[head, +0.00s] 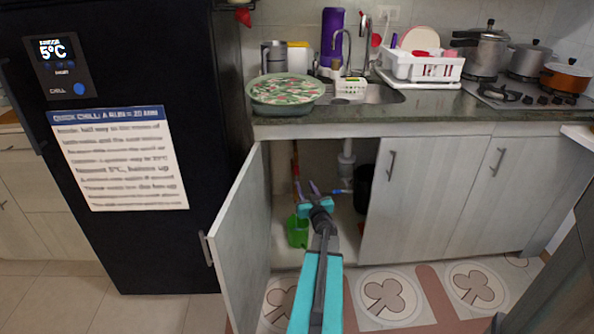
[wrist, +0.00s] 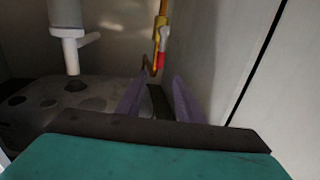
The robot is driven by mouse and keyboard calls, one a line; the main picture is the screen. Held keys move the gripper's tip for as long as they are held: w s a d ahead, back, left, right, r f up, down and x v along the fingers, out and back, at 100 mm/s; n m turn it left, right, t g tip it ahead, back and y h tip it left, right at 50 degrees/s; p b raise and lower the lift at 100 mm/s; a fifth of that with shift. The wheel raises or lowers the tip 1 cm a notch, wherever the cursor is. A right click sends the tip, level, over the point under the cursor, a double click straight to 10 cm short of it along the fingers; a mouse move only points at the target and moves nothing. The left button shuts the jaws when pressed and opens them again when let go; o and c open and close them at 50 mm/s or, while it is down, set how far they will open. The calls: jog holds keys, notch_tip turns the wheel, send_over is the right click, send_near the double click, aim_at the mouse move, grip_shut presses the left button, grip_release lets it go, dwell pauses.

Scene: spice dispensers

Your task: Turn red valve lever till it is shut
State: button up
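The red valve lever (wrist: 160,61) shows small in the wrist view, at the lower end of a brass-yellow pipe fitting (wrist: 160,30). It seems to hang roughly in line with the pipe; its exact angle is hard to tell. In the head view a small red part (head: 298,187) on the pipe at the cabinet's back left looks like the same lever. My gripper (head: 316,187) is inside the open under-sink cabinet, right of that red part. In the wrist view its purple fingers (wrist: 158,86) are apart and empty, with the lever beyond their tips, not touching.
The open cabinet door (head: 238,245) stands left of my arm. A green container (head: 297,231) is below my gripper, and a black bin (head: 363,188) stands at right. A white drain pipe (head: 346,165) hangs behind; it also shows in the wrist view (wrist: 68,45).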

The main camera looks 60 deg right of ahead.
aim_at(297, 170)
jog(key=shift+d, duration=0.1)
jog(key=shift+b+x, duration=0.8)
jog(key=shift+x, duration=6.05)
grip_shut()
